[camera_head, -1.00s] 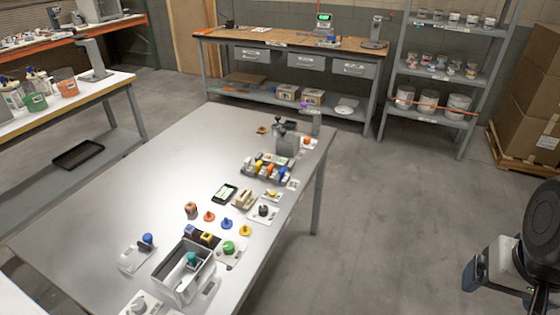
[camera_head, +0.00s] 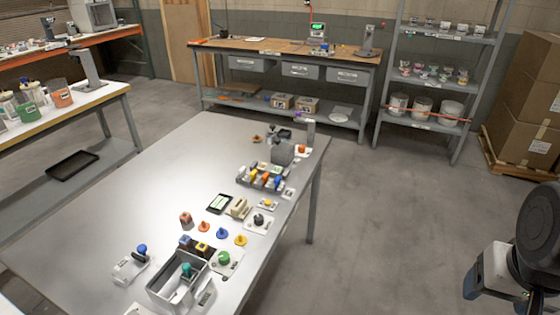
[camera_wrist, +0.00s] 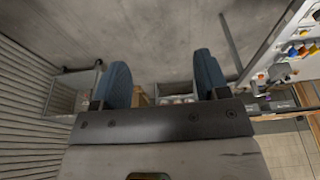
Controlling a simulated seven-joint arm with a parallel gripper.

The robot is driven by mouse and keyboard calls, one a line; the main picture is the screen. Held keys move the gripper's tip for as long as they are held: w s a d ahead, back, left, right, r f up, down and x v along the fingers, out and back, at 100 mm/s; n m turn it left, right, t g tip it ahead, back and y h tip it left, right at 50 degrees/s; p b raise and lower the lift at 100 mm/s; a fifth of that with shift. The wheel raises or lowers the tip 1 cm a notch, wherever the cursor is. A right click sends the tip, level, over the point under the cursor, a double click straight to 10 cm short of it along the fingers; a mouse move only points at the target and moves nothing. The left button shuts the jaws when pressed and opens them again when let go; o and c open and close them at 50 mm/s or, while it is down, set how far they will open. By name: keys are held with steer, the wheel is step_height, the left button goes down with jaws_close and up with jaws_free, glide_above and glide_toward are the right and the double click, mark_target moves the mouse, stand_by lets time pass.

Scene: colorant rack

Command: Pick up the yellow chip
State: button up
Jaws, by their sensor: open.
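A small yellow piece with a knob on top (camera_head: 240,240) stands on the grey table (camera_head: 150,190) in the head view. It is the rightmost of a short row with a blue piece (camera_head: 221,233) and an orange piece (camera_head: 204,226). Another yellow item (camera_head: 267,203) sits on a small plate farther back. My gripper (camera_wrist: 163,80) is open in the wrist view, with two blue-grey fingers apart and nothing between them. In the head view my arm is at the lower right, over the floor and well away from the table. The wrist view shows the table only at its upper right.
A grey open bin (camera_head: 160,290) stands in front. A rack of coloured pieces (camera_head: 262,178) and a black-screened device (camera_head: 219,203) stand behind. The table's left side and the floor right of it are clear.

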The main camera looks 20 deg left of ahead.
steer(key=w+a+r+n, duration=0.3)
steer(key=w+a, duration=0.2)
steer(key=w, duration=0.6)
steer(key=w+a+n+g, duration=0.1)
steer(key=w+a+n, duration=0.3)
steer(key=w+a, duration=0.9)
steer(key=n+g, duration=0.2)
steer(key=n, duration=0.9)
glide_above(254, 171)
steer(key=f, duration=2.3)
steer(key=shift+d, duration=0.4)
steer(key=shift+a+f, duration=0.25)
steer(key=shift+a, duration=0.1)
steer(key=shift+f, duration=1.25)
